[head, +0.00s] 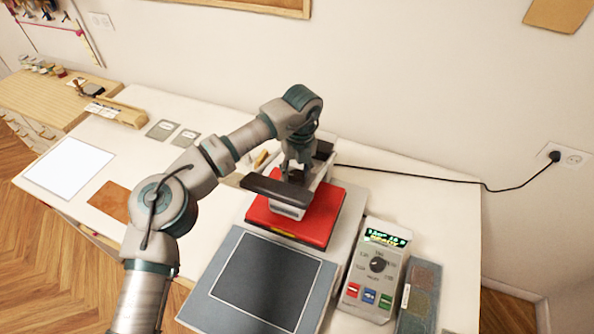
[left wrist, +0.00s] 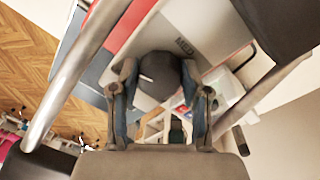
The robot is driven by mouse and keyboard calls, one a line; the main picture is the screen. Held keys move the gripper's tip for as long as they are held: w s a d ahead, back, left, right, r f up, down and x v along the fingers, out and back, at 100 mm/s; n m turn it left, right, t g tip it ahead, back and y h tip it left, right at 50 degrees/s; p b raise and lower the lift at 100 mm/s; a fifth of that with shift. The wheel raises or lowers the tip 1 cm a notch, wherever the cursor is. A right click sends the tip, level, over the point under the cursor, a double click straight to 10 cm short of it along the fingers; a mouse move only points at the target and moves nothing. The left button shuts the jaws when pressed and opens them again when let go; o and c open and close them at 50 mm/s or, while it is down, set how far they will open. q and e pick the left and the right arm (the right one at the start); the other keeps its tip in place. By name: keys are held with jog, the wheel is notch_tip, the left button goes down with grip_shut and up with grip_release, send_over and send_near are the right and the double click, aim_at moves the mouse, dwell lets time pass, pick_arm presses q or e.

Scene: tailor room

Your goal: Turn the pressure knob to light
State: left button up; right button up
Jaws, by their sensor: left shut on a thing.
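The pressure knob (left wrist: 160,72) is a dark grey round knob on top of the heat press (head: 320,200), seen in the left wrist view. A label reading "MED" (left wrist: 184,46) is beside it. My left gripper (head: 293,172) reaches down onto the press top in the head view and hides the knob there. In the left wrist view my left gripper (left wrist: 159,82) has one finger on each side of the knob and is shut on it. My right gripper is not in view.
The press has a black handle bar (head: 277,190) and a grey lower pad (head: 268,280). A control box (head: 372,285) with a dial and colored buttons stands to its right, near dark swatches (head: 421,293). A black cable (head: 430,178) runs to the wall socket. Paper (head: 68,168) lies at left.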

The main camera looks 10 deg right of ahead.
aim_at(300, 172)
pick_arm(q)
jog(key=shift+s+f+n, duration=0.15)
jog(key=shift+f+n, duration=0.05)
jog(key=shift+n, duration=1.3)
jog(key=o, duration=1.1)
jog(key=shift+o, duration=0.2)
jog(key=shift+d+r, duration=0.1)
jog(key=shift+r, duration=0.05)
jog(key=shift+r, duration=0.2)
jog(key=r, duration=0.7)
jog(key=shift+w+d, duration=0.25)
jog(key=shift+d, duration=0.15)
